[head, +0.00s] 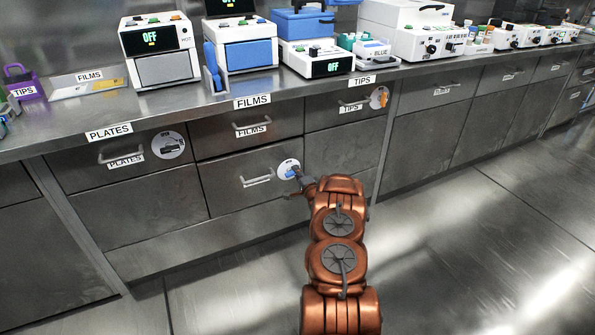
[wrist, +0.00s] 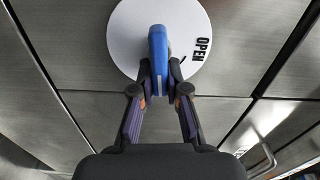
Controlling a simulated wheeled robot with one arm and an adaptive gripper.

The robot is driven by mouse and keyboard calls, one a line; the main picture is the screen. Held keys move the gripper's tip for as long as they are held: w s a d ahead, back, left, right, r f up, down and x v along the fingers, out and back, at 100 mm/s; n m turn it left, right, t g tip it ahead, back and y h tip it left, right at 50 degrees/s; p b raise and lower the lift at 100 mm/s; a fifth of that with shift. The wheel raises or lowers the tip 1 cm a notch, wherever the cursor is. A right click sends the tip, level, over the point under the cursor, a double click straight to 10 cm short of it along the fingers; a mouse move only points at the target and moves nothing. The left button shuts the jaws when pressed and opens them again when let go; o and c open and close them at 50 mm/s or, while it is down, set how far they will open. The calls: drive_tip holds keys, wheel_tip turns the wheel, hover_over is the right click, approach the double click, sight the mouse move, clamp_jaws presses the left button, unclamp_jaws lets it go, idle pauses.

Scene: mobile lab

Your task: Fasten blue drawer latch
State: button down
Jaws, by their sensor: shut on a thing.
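The blue latch (wrist: 158,48) stands out from a round white plate (wrist: 125,35) on a grey metal drawer front. The word OPEN is printed on the plate, to the right of the latch in the wrist view. My gripper (wrist: 160,74) is shut on the latch, one fingertip on each side of it. In the head view the white plate (head: 286,167) is at the upper right of the lower middle drawer (head: 225,178), and my gripper (head: 299,174) reaches it from the right. The fingertips are too small there to make out.
A dark latch plate (head: 168,145) is on the left PLATES drawer and an orange latch (head: 381,97) on the right TIPS drawer. Drawer handles (head: 257,181) stick out nearby. The counter above holds several devices. The floor at right is clear.

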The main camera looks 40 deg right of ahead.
drive_tip(key=shift+w+a+f+m, duration=0.25)
drive_tip(key=shift+a+f+m, duration=0.05)
drive_tip(key=shift+a+m, duration=0.15)
drive_tip(key=shift+w+a, duration=0.1)
drive_tip(key=c, duration=1.2)
unclamp_jaws()
drive_tip(key=shift+c, duration=0.2)
drive_tip(key=shift+o, duration=0.4)
drive_tip(key=shift+s+d+r, duration=0.15)
drive_tip(key=shift+s+d, duration=0.05)
drive_tip(key=shift+d, duration=0.15)
drive_tip(key=v, duration=1.2)
